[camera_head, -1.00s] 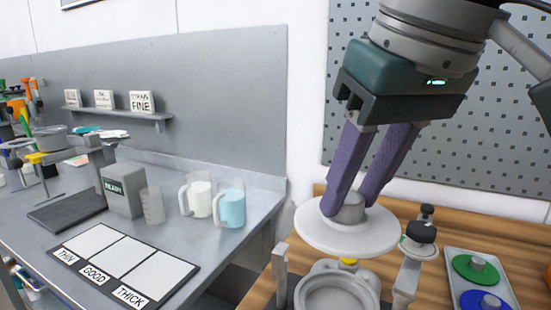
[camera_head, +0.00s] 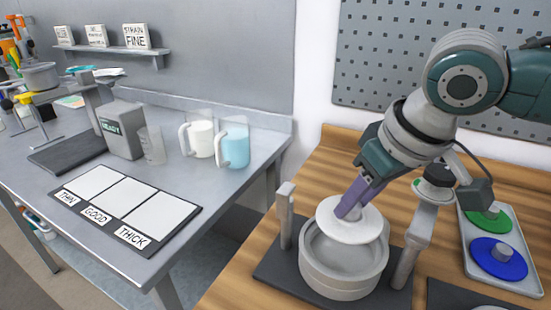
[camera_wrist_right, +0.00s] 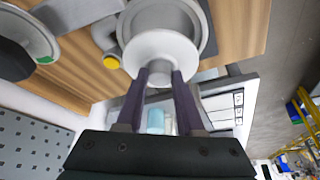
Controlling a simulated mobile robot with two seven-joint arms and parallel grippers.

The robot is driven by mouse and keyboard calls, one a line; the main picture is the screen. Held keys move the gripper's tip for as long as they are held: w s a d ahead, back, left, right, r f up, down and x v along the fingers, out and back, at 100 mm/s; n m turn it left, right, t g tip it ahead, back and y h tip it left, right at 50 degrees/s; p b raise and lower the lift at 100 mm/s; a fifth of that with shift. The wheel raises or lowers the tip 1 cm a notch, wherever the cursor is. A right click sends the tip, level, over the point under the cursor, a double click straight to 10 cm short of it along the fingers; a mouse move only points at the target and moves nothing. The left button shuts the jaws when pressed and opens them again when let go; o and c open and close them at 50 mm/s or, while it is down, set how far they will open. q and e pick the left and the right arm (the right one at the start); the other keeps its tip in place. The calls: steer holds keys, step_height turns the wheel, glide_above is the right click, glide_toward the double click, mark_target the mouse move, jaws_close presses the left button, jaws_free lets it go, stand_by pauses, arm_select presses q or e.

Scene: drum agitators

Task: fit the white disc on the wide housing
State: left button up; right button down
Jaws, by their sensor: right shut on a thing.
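The white disc (camera_head: 362,232) is in my right gripper (camera_head: 350,210), whose purple fingers are shut on its central knob. The disc hangs over the back part of the wide housing (camera_head: 343,284), a grey round open-topped vessel on a dark base. The front and left of the housing's opening show uncovered. The disc looks slightly tilted; whether it touches the rim I cannot tell. In the right wrist view the disc (camera_wrist_right: 150,42) is between the fingertips (camera_wrist_right: 158,78), with the grey housing (camera_wrist_right: 208,38) behind it, off-centre. My left gripper is not in view.
An upright post (camera_head: 286,218) stands left of the housing, and a post with a black knob (camera_head: 439,175) stands right. A tray (camera_head: 530,286) holds a green disc (camera_head: 488,222) and a blue disc (camera_head: 486,262). A grey bench (camera_head: 225,190) with jugs is at left.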

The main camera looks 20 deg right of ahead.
mark_target(358, 223)
step_height(358, 223, down, 3)
steer(key=b, duration=0.2)
steer(key=shift+r+b, duration=0.15)
steer(key=shift+b, duration=0.2)
steer(key=shift+f+b, duration=0.6)
steer(key=shift+f, duration=1.15)
steer(key=shift+p, duration=0.55)
steer(key=shift+f, duration=0.25)
steer(key=shift+f, duration=0.35)
